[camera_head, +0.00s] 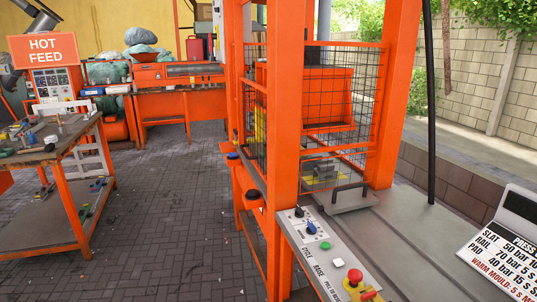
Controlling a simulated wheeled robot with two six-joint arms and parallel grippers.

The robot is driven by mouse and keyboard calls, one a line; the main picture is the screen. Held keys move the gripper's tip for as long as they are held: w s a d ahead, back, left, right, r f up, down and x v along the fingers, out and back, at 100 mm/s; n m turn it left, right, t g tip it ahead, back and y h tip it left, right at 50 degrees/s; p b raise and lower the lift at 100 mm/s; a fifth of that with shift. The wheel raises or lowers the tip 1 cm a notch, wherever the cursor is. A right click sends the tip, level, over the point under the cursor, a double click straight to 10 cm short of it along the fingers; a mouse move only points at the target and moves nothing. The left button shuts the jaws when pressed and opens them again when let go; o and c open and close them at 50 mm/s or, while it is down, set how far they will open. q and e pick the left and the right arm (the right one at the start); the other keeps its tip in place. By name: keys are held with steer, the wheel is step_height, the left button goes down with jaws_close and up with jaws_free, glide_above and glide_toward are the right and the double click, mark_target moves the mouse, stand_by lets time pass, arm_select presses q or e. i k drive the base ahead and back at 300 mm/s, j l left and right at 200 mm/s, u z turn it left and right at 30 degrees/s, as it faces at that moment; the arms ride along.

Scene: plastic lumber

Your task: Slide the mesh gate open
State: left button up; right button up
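A mesh gate (342,98), a black wire grid in an orange frame, stands upright on the orange press (284,110). It spans the space between the front post and the right post (398,80). An orange block shows through its wires. A second mesh panel (254,115) covers the left side of the press. I cannot tell from this view which panel slides. A grey plate with a dark handle (350,190) sits below the gate, at the front of the press. Neither of my grippers is in view.
A control panel (323,252) with buttons and a red stop knob (355,277) juts out at the front. A white sign (507,245) stands at right. An orange workbench (55,150) holds tools at left. The paved floor (170,215) between is clear.

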mark_target(249, 127)
steer(key=i+j+z, duration=0.85)
steer(key=j, duration=0.15)
steer(key=k+l, duration=0.05)
steer(key=k, duration=0.05)
